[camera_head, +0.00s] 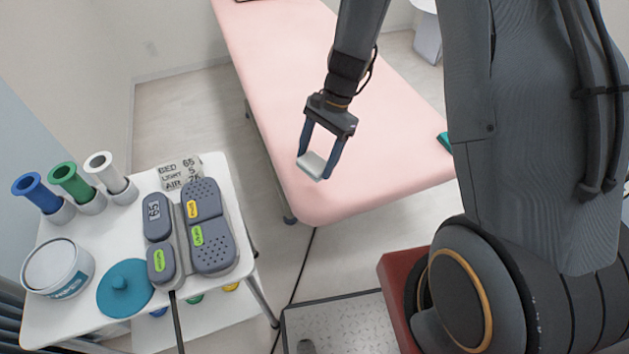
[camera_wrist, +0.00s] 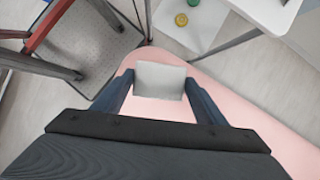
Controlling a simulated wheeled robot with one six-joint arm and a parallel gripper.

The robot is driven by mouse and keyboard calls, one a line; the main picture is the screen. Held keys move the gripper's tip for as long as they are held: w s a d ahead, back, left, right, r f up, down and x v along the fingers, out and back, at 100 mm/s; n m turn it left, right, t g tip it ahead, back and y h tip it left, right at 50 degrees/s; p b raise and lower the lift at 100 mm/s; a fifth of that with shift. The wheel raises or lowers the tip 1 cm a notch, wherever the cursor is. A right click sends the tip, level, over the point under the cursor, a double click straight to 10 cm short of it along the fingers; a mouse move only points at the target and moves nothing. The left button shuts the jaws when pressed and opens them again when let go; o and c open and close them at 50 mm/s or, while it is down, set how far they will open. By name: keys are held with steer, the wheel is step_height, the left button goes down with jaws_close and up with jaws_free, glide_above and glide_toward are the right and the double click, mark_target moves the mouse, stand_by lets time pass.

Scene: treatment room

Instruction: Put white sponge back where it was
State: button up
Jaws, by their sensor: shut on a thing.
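The white sponge (camera_head: 312,164) is a small pale block held between the two blue fingers of my gripper (camera_head: 319,162). My gripper is shut on it, above the near part of the pink treatment bed (camera_head: 290,110). In the wrist view the sponge (camera_wrist: 160,80) sits between the fingertips of my gripper (camera_wrist: 159,84), with the bed's pink edge (camera_wrist: 215,95) below it. I cannot tell exactly how high it is above the bed.
A white cart (camera_head: 237,185) at the left carries blue, green and white rolls, a round tub (camera_head: 58,268), a teal lid (camera_head: 124,288) and a grey control unit (camera_head: 190,232). A teal item (camera_head: 444,141) lies at the bed's right edge. A metal step plate (camera_head: 340,325) is on the floor.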

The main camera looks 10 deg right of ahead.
mark_target(312, 187)
steer(key=shift+f+p, duration=0.45)
steer(key=shift+f, duration=3.35)
steer(key=shift+f, duration=0.2)
steer(key=o, duration=1)
steer(key=shift+r, duration=0.1)
